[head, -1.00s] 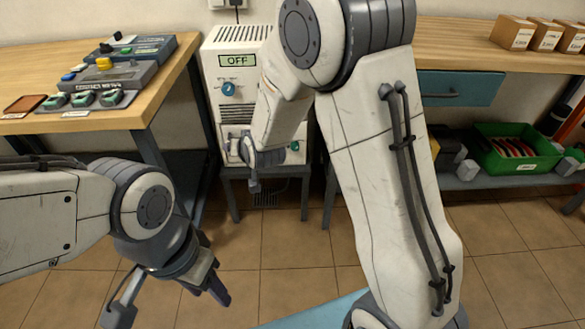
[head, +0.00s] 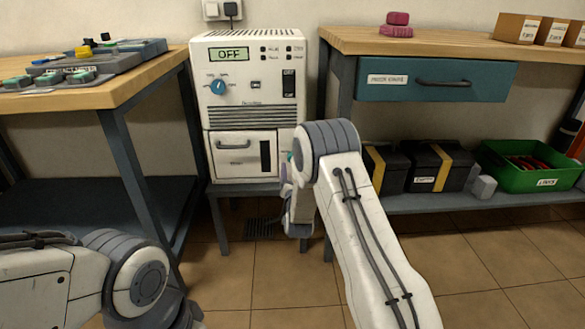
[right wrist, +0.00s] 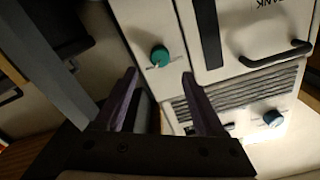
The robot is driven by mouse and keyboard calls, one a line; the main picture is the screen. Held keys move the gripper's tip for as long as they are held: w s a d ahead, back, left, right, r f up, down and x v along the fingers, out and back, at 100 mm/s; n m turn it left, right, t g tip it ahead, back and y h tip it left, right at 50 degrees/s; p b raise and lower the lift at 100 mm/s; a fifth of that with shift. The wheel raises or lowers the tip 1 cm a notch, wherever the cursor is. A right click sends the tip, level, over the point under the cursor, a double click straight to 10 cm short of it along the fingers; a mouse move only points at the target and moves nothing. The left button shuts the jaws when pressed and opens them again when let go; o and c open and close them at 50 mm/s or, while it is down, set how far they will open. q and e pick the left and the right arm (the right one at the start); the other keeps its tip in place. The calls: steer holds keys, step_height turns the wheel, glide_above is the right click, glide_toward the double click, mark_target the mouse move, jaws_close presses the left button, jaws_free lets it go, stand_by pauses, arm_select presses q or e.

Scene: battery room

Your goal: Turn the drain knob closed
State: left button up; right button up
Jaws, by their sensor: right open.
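A round teal-green knob (right wrist: 160,56) sits on the lower front of the white cabinet (head: 203,120). In the head view only a sliver of it (head: 291,157) shows beside my right arm. I cannot read a label that marks it as the drain knob. My right gripper (right wrist: 159,80) is open with its purple fingers pointing at the knob. The knob appears between the fingertips, a little beyond them, and no contact shows. In the head view my right gripper (head: 285,180) is partly hidden by its own wrist. My left arm is at the lower left, its fingers out of frame.
The cabinet has a display (head: 229,54) reading OFF, a blue dial (head: 218,87) and a lower drawer handle (head: 233,145). A workbench with a blue drawer (head: 436,80) stands right, above black boxes and a green crate (head: 545,182). Another bench (head: 95,98) stands left.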

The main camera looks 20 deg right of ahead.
steer(key=b+x, duration=0.2)
steer(key=x, duration=0.4)
steer(key=shift+w, duration=0.3)
steer(key=shift+f, duration=0.1)
jaws_close()
